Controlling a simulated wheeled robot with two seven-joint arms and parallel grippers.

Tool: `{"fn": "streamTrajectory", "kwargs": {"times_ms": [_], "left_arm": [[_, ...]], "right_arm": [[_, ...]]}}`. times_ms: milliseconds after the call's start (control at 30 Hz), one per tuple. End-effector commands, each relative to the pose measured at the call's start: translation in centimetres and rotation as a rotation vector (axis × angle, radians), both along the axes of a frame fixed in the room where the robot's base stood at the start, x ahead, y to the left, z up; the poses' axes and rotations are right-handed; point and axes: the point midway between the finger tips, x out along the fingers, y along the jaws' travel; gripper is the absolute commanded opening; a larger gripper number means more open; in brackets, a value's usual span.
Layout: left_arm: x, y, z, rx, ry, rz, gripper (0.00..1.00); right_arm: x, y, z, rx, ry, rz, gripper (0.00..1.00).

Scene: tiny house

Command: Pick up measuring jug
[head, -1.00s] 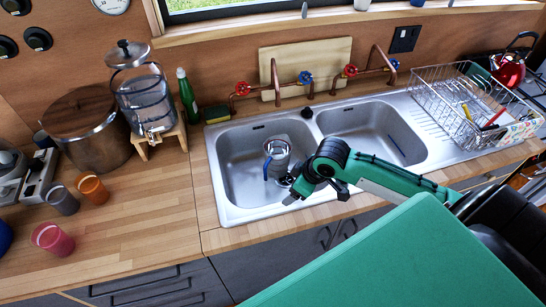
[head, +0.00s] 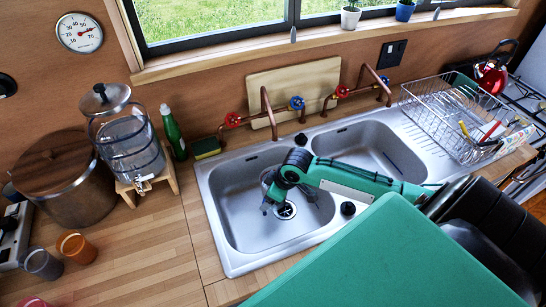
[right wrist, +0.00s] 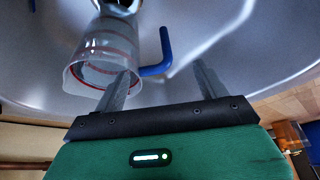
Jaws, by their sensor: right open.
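The measuring jug is clear with red markings and a blue handle; in the right wrist view the jug (right wrist: 100,62) lies at upper left, tilted in the picture. Its blue handle (right wrist: 160,55) shows between the lines of my fingers. In the head view the jug (head: 267,178) is in the left sink basin, mostly hidden behind my right gripper (head: 268,207). My right gripper (right wrist: 165,82) is open and close to the jug, with the left finger overlapping the jug's rim in the picture. I cannot tell if they touch. My left gripper is not in view.
The steel double sink (head: 232,235) has walls around the jug and copper taps (head: 268,110) behind. A dish rack (head: 440,125) stands right. A glass dispenser (head: 125,140), a pot (head: 75,195) and cups (head: 77,247) stand left. The wooden counter (head: 150,235) has free room.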

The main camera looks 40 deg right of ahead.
Motion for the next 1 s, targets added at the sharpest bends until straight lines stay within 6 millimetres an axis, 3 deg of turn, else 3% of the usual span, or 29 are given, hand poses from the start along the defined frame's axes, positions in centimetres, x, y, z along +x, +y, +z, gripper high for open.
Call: {"fn": "streamTrajectory", "kwargs": {"times_ms": [367, 600, 933, 1000], "left_arm": [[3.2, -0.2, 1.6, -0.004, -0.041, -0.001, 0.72], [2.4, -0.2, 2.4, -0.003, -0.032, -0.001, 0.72], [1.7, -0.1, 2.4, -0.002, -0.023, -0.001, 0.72], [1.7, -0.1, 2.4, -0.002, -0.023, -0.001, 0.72]], "right_arm": [[1.0, 0.1, -2.6, 0.001, 0.002, -0.001, 0.74], [1.9, 0.2, -5.4, 0.0, 0.0, -0.001, 0.74], [2.0, 0.4, -6.0, -0.001, -0.001, 0.001, 0.74], [2.0, 0.4, -6.0, -0.001, -0.001, 0.001, 0.6]]}}
